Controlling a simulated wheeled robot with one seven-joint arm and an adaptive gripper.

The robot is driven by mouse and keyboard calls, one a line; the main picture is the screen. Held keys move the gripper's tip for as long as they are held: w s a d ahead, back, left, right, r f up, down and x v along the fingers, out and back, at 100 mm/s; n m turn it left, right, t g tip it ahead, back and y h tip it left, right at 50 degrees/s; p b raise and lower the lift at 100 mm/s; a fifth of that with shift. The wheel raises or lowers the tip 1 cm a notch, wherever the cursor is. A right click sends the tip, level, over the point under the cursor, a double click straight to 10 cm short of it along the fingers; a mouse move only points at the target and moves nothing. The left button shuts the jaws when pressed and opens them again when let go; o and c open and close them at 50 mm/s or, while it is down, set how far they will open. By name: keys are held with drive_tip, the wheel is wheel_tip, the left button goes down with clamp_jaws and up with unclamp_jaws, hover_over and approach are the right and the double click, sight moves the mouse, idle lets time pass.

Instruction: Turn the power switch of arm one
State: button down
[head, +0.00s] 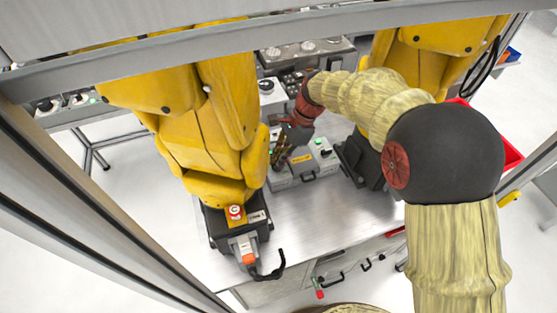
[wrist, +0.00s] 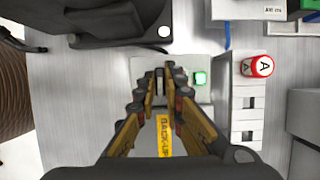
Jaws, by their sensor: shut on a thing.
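A light grey control box (head: 318,164) with a yellow label and a green button (head: 325,153) stands on the metal table between two yellow arms. In the wrist view the box (wrist: 204,98) shows its lit green button (wrist: 200,78) just right of my fingertips and a yellow BACK-UP label (wrist: 165,137) between my fingers. My gripper (wrist: 167,72) points down at the box, with its tips close together on a small switch knob that they mostly hide. In the head view my gripper (head: 279,158) is over the left part of the box.
A yellow arm (head: 215,115) stands left of the box on a black base. Another yellow arm (head: 425,50) stands behind right. A red-and-white button marked A (wrist: 258,66) is right of the box in the wrist view. Bare table (head: 300,215) lies in front.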

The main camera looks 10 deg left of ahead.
drive_tip(key=shift+n+p, duration=0.3)
drive_tip(key=shift+p, duration=0.2)
drive_tip(key=p, duration=0.1)
drive_tip(key=n+p, duration=0.1)
drive_tip(key=shift+r+n+g+p, duration=0.2)
drive_tip(key=shift+n+g+p, duration=0.1)
drive_tip(key=shift+g+p, duration=0.1)
drive_tip(key=n+p, duration=0.1)
drive_tip(key=p, duration=0.1)
drive_tip(key=n+h+p, duration=0.1)
drive_tip(key=n+p, duration=0.1)
drive_tip(key=shift+w+a+n+g+h, duration=0.15)
drive_tip(key=shift+n+g+h, duration=0.15)
drive_tip(key=shift+g, duration=0.1)
drive_tip(key=n+h+p, duration=0.1)
drive_tip(key=n+p, duration=0.2)
drive_tip(key=shift+a+n, duration=0.1)
drive_tip(key=shift+n, duration=0.2)
drive_tip(key=shift+a+f+n+g+h+p, duration=0.15)
drive_tip(key=shift+n+h+p, duration=0.35)
drive_tip(key=shift+n, duration=0.5)
drive_tip(key=shift+d+f+n+g+h+p, duration=0.15)
drive_tip(key=shift+n+h+p, duration=0.35)
drive_tip(key=shift+n, duration=0.5)
drive_tip(key=shift+a+r, duration=0.1)
drive_tip(key=c, duration=1.9)
unclamp_jaws()
